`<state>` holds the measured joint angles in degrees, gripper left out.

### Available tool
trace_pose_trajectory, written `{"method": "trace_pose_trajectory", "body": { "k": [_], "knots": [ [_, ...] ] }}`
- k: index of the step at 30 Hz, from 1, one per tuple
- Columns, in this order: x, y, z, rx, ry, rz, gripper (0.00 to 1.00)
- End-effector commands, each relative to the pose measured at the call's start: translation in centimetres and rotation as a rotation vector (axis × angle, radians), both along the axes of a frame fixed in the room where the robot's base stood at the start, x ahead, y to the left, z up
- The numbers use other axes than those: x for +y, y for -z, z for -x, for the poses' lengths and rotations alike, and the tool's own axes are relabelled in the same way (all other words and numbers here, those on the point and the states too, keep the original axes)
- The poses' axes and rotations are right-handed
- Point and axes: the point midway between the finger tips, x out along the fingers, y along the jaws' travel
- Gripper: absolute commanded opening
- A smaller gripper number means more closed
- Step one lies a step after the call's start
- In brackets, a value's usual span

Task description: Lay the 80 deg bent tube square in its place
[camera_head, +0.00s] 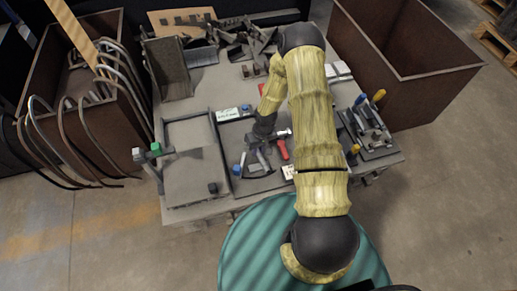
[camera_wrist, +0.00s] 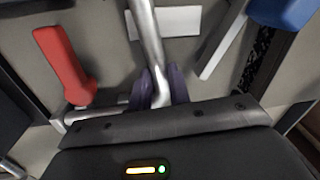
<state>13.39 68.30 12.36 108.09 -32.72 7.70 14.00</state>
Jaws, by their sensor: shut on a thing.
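The bent tube (camera_wrist: 147,32) is a shiny grey metal tube in the wrist view, running from the top edge down between my gripper's fingers. My gripper (camera_wrist: 158,88) has dark purple fingertips shut on it. Its lower end is partly hidden by the fingers and the gripper body, so I cannot tell how the bend lies. In the head view my gripper (camera_head: 265,138) is low over the middle of the work table, and the tube (camera_head: 263,159) shows only as a thin light piece. I cannot tell whether the tube touches the surface, nor make out its place.
A red-handled tool (camera_wrist: 64,62) lies close left of the fingers in the wrist view. A white card (camera_wrist: 178,22) and a blue-handled tool (camera_wrist: 283,12) lie nearby. In the head view, a grey tray (camera_head: 190,120) stands left and tools (camera_head: 368,125) right.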

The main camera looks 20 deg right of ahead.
Motion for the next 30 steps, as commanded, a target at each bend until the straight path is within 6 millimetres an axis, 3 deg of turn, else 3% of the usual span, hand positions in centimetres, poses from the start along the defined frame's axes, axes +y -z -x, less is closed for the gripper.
{"method": "trace_pose_trajectory", "body": {
  "k": [10,11,14,15,24,30],
  "knots": [
    [0.0,0.0,0.0,0.000,0.001,0.000,0.00],
    [0.0,0.0,0.0,0.000,0.001,0.000,0.23],
    [0.0,0.0,0.0,0.000,0.001,0.000,0.42],
    [0.0,0.0,0.0,0.000,0.001,0.000,0.44],
    [0.0,-0.2,0.0,0.000,0.001,0.000,0.44],
    [-0.3,-2.2,-0.1,-0.002,0.003,0.000,0.44]
  ]
}}
